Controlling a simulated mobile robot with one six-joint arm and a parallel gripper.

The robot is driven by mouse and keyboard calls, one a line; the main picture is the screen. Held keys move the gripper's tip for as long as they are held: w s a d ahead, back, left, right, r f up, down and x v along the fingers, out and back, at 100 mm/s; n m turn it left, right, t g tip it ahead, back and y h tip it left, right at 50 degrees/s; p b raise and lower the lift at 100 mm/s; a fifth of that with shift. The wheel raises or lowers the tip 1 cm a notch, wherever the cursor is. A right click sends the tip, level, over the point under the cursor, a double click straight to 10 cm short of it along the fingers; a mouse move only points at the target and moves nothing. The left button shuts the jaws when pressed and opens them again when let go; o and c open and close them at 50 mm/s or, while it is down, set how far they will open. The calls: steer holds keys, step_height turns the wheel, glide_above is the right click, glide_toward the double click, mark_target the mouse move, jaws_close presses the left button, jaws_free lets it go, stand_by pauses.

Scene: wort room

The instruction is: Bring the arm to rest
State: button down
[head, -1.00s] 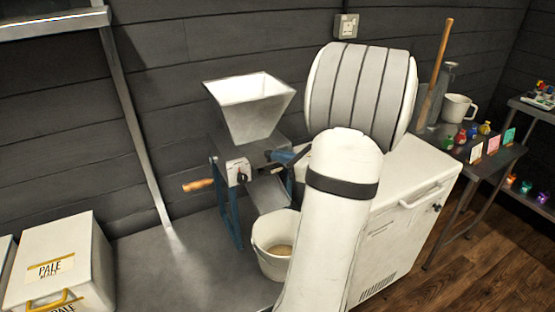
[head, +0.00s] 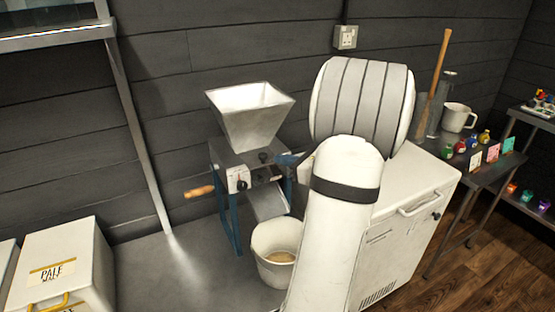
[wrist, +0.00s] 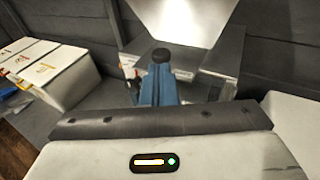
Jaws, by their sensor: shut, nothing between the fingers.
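My gripper (wrist: 160,78) shows in the wrist view as blue fingers held together, with nothing between them. In the head view only a small blue part of it (head: 290,160) shows beside the mill's right side; my arm hides the rest. The arm is raised and bent. The grain mill (head: 240,172) has a pale metal hopper (head: 250,115), a control panel, blue legs and a wooden-handled crank. The gripper is close to the mill; whether they touch cannot be told.
A white bucket (head: 262,262) with some grain stands under the mill's chute. White malt boxes (head: 75,250) stand at the left. A white cabinet (head: 405,225) is behind my arm, and a side table (head: 490,175) holds a jug (head: 458,117) and small coloured bottles. Bare bench lies left of the mill.

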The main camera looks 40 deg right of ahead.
steer(key=v, duration=1)
steer(key=shift+s+d, duration=0.2)
steer(key=shift+s, duration=0.05)
steer(key=w+a+n+g+y+p, duration=0.15)
steer(key=a+n+g, duration=0.4)
steer(key=a, duration=0.55)
steer(key=w+a+n+g+y, duration=0.2)
steer(key=a+n+g+y, duration=0.15)
steer(key=a+n, duration=0.55)
steer(key=s+a+n+g+h+p, duration=0.1)
steer(key=s+a+n+g+h, duration=0.1)
steer(key=s+a+n+h, duration=0.2)
steer(key=s+a+n+g+h+p, duration=0.1)
steer(key=s+a+n+h, duration=0.3)
steer(key=a+n, duration=0.6)
steer(key=n+g, duration=0.1)
steer(key=n, duration=0.3)
steer(key=shift+a+r+n+h, duration=0.2)
steer(key=shift+r+n+h, duration=0.15)
steer(key=shift+h, duration=0.05)
